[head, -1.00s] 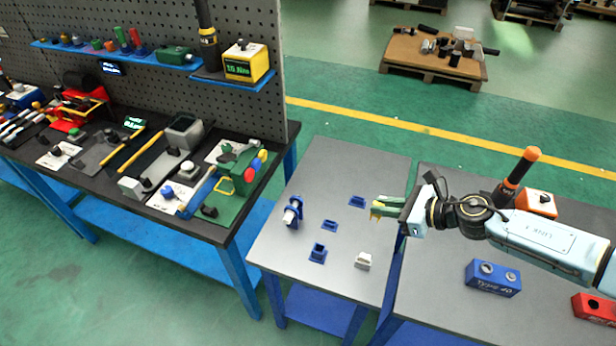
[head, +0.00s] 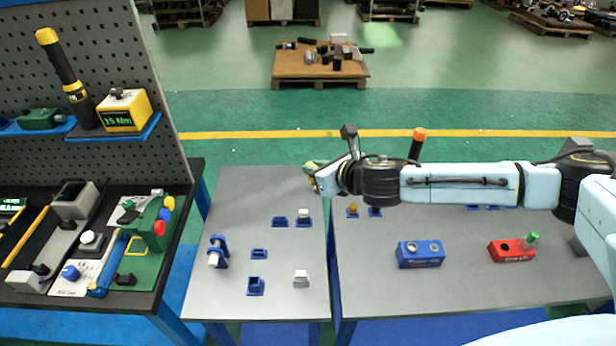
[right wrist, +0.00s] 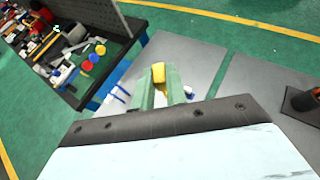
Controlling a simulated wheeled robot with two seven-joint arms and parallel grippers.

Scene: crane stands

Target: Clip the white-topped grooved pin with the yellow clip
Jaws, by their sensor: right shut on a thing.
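My right gripper (head: 312,178) is over the back right part of the left grey table. In the right wrist view its green fingers (right wrist: 160,88) are shut on a yellow piece (right wrist: 158,73), seemingly the yellow clip. A white pin-like part (head: 214,258) lies sideways in a blue stand (head: 220,245) at the table's left. A white-topped piece (head: 303,214) sits in a blue holder farther back, below the gripper in the picture. I cannot tell which of these is the grooved pin; grooves are too small to see. My left gripper is out of view.
Blue holders (head: 255,287) and a white block (head: 301,279) stand on the left table. The right table carries a blue block (head: 420,253), a red block (head: 512,250) and an orange-ended tool (head: 417,142). A dark bench (head: 178,200) adjoins at left. The table's middle has free room.

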